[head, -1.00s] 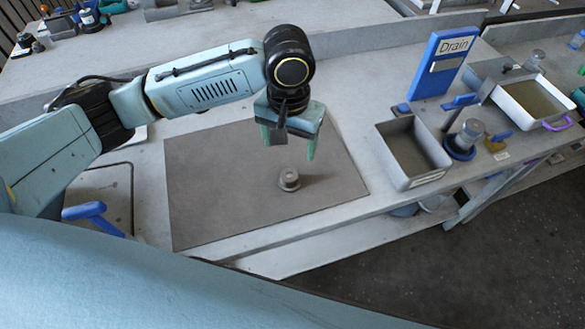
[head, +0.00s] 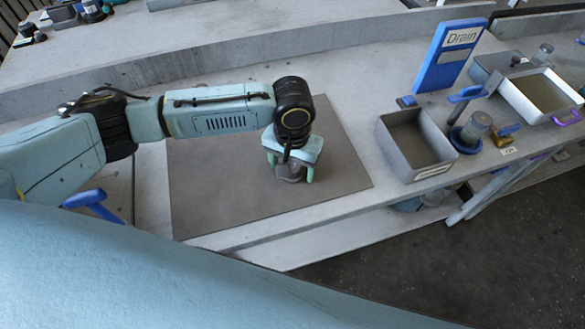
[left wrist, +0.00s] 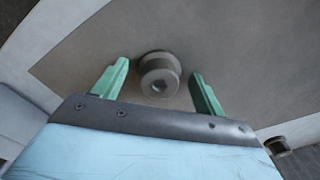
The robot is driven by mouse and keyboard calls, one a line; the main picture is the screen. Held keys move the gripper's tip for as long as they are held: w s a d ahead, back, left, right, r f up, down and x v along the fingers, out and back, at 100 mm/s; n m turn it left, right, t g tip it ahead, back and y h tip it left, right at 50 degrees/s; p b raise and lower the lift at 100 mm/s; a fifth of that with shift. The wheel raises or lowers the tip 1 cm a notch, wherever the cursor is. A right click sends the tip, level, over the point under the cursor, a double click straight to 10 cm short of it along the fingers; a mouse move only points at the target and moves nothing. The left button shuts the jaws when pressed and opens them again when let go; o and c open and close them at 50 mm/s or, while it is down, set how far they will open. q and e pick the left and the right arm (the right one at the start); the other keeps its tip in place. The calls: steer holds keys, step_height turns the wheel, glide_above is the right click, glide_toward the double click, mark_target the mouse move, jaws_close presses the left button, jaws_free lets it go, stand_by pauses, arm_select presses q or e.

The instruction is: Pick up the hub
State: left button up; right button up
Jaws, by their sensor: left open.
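The hub (head: 291,172) is a small grey round piece with a centre hole, standing on the dark mat (head: 215,200). In the left wrist view the hub (left wrist: 159,76) is between the two green fingers, near their tips, with a visible gap on each side. My left gripper (head: 292,176) is open and pointing down over the hub, with a finger on either side. In the head view the gripper partly hides the hub. The left gripper also shows in the left wrist view (left wrist: 160,80). My right gripper is not in view.
A grey open bin (head: 416,146) stands right of the mat. The mat around the hub is clear.

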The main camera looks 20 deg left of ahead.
arm_select(q)
steer(key=c, duration=1.1)
